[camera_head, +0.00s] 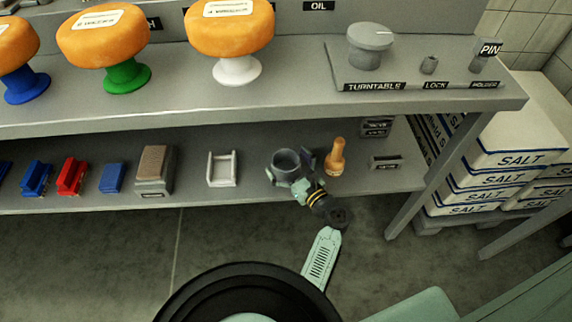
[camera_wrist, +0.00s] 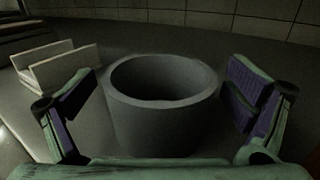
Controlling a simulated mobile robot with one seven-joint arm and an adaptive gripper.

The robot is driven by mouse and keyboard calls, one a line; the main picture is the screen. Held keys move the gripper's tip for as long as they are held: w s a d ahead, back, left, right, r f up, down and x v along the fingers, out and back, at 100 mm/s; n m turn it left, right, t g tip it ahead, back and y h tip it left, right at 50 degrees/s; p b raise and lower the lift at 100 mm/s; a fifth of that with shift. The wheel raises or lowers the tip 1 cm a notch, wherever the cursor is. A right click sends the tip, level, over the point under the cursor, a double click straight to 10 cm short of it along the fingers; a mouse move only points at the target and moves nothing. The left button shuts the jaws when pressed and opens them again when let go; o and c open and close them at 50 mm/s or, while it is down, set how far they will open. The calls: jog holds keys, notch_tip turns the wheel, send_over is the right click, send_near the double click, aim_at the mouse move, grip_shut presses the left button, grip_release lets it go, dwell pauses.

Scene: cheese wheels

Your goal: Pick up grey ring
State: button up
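The grey ring (camera_head: 286,160) is a short, hollow, open-topped cylinder standing upright on the lower shelf (camera_head: 375,180). In the wrist view the grey ring (camera_wrist: 162,105) fills the middle, between the two fingers. My gripper (camera_head: 293,181) is at the ring's near side in the head view. In the wrist view my gripper (camera_wrist: 165,100) is open, with one purple-padded finger on each side of the ring. Dark gaps show between each pad and the ring wall, so neither finger appears to touch it. The ring's base is partly hidden by my gripper in the head view.
A white U-shaped holder (camera_head: 222,169) stands left of the ring, and an orange bottle-shaped item (camera_head: 335,157) stands close on the right.

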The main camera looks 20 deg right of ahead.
jog(key=c, duration=1.1)
jog(key=shift+c, duration=0.2)
jog(key=shift+r, duration=0.15)
